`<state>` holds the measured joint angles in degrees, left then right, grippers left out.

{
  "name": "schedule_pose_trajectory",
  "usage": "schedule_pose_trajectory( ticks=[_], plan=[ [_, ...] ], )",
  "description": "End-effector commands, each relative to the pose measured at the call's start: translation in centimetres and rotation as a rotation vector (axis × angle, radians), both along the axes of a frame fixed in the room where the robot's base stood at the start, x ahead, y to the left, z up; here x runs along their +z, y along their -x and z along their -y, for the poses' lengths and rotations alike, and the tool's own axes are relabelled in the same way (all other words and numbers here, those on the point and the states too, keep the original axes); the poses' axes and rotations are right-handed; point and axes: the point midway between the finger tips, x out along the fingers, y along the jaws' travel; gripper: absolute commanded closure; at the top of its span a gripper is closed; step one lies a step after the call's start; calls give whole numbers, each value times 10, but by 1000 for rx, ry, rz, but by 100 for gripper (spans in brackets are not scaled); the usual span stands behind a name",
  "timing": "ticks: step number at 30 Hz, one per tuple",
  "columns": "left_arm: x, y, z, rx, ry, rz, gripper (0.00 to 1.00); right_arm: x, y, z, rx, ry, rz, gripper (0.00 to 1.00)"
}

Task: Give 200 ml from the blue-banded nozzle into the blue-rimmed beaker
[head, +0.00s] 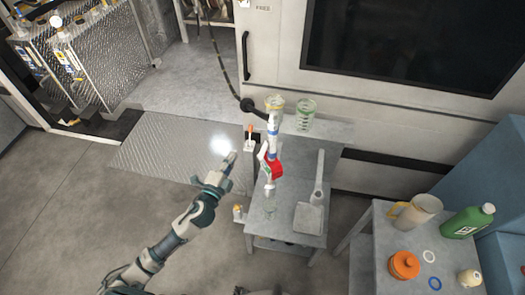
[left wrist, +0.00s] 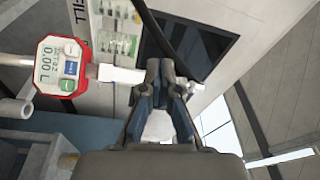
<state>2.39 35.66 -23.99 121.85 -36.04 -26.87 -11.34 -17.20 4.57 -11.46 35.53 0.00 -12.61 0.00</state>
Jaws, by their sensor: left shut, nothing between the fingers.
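A dispensing nozzle with a red-framed meter (head: 273,165) stands over the small grey bench, with a bluish band (head: 272,127) on its upper part. In the left wrist view the meter (left wrist: 62,66) reads 0.00 L. My left gripper (head: 231,158) is shut and empty, left of the nozzle and apart from it; its fingers (left wrist: 164,68) show in the left wrist view. A clear vessel (head: 269,191) seems to be below the nozzle; its rim colour is unclear. A yellow-rimmed beaker (head: 275,101) and a green-marked beaker (head: 306,112) stand on the back shelf. My right gripper is out of view.
A black hose (head: 226,72) runs to the nozzle. A small orange-topped fitting (head: 249,135) stands beside the bench. The right table holds a jug (head: 421,211), a green bottle (head: 468,221), an orange jar (head: 404,265) and a blue ring (head: 435,283). Floor on the left is clear.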

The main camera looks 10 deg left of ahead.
Motion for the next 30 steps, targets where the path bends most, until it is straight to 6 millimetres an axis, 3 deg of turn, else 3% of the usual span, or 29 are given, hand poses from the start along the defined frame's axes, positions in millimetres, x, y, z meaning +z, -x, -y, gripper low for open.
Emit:
schedule_pose_trajectory(
  ticks=[5,18,30],
  plan=[
    [-5,-7,8,0,2,1,100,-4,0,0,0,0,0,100],
    [-25,-41,52,1,2,-1,100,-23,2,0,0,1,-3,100],
    [-29,-51,65,0,0,0,100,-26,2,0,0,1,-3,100]
  ],
)
